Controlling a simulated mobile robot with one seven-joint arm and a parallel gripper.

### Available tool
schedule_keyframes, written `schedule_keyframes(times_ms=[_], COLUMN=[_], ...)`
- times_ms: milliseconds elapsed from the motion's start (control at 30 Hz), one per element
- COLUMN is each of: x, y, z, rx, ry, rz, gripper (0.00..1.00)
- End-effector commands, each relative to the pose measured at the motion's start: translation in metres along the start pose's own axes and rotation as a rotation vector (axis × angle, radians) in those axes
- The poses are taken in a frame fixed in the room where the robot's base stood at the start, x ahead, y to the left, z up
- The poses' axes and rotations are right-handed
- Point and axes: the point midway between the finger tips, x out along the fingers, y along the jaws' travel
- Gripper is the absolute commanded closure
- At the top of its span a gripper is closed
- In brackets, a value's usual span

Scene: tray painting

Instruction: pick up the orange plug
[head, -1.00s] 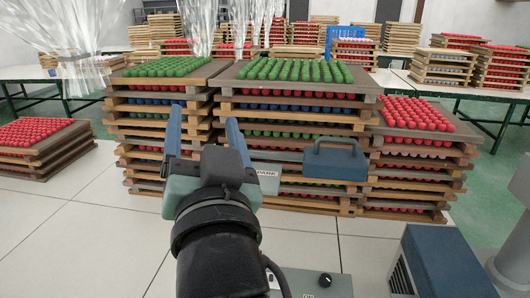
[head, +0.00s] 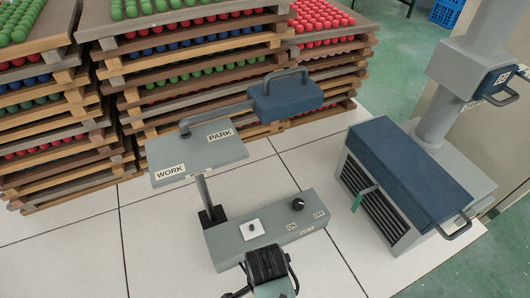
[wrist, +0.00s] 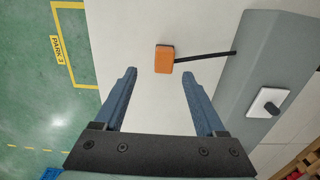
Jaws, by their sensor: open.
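The orange plug (wrist: 165,59) is a small block on a pale floor surface in the wrist view. A short black cord (wrist: 205,57) runs from it to the grey control box (wrist: 245,85), which also shows in the head view (head: 268,230). My gripper (wrist: 159,73) is open and empty. In the picture its fingertips lie either side of and just below the plug; I cannot tell the height gap between them. The plug is not visible in the head view, where only part of my arm shows at the bottom edge.
A grey panel (head: 200,158) marked WORK and PARK, with a blue handled block (head: 285,97), stands beside the box. A blue-topped vented unit (head: 410,165) is at right. Stacked trays (head: 190,75) of coloured balls fill the back. Pale floor tiles (head: 80,245) lie clear at left.

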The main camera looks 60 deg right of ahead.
Motion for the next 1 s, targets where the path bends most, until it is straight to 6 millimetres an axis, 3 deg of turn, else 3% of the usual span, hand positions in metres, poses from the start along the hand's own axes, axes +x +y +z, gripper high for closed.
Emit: schedule_keyframes(times_ms=[100,333,600,933,1000], x=[0.015,0.029,0.064,0.071,0.071], y=[0.0,-0.002,-0.005,-0.005,-0.005], z=[0.0,0.0,-0.001,-0.001,-0.001], rx=[0.0,-0.001,-0.002,-0.003,-0.003], ry=[0.0,0.0,0.0,0.001,0.001], rz=[0.0,-0.002,-0.002,-0.005,-0.005], gripper=[0.28,0.28,0.28,0.28,0.36])
